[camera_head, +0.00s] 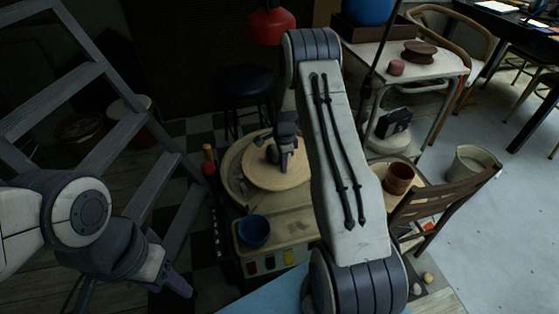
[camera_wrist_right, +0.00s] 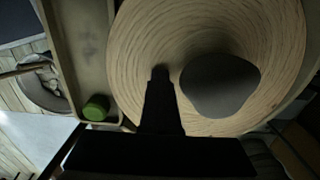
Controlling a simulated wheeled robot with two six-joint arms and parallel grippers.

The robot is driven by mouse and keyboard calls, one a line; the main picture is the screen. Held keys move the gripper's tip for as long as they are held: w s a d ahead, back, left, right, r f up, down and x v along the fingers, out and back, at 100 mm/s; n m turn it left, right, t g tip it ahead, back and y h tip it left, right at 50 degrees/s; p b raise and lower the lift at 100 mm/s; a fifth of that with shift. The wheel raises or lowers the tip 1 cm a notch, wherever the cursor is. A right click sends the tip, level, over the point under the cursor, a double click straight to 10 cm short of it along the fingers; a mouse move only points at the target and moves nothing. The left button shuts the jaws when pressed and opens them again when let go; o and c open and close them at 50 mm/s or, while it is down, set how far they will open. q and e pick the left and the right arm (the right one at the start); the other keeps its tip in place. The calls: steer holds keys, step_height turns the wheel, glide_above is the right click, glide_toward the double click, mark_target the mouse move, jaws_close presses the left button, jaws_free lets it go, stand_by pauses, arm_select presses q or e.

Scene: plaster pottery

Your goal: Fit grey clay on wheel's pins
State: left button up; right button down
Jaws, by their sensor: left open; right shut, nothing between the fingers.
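The pottery wheel has a round, pale wooden disc (camera_head: 262,178), which also fills much of the right wrist view (camera_wrist_right: 215,35). A smooth grey rounded lump, apparently the grey clay (camera_wrist_right: 220,85), sits on the disc. In the wrist view it lies right of my right gripper (camera_wrist_right: 161,72), with a gap between them. In the head view my right gripper (camera_head: 283,160) points down over the disc, shut and empty, and the clay is hard to make out beside it. I cannot see any pins. My left gripper (camera_head: 180,287) is open and empty at the lower left, away from the wheel.
A blue bowl (camera_head: 254,231) stands on the wheel's bench in front of the disc. A stool (camera_head: 247,82) stands behind, and a grey ladder (camera_head: 128,125) rises at left. A wooden chair (camera_head: 440,195) with a reddish cup (camera_head: 399,178) beside it is at right.

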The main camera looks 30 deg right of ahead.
steer(key=shift+w+d+f, duration=0.1)
steer(key=shift+w+d, duration=0.1)
steer(key=shift+w, duration=0.1)
stand_by(0.5)
steer(key=shift+w+d+p, duration=0.3)
steer(key=shift+w+d, duration=0.05)
steer(key=shift+w, duration=0.1)
stand_by(1.4)
steer(key=shift+r, duration=0.2)
step_height(320, 180, up, 8)
steer(key=p, duration=0.6)
steer(key=shift+p, duration=0.3)
steer(key=shift+f, duration=0.15)
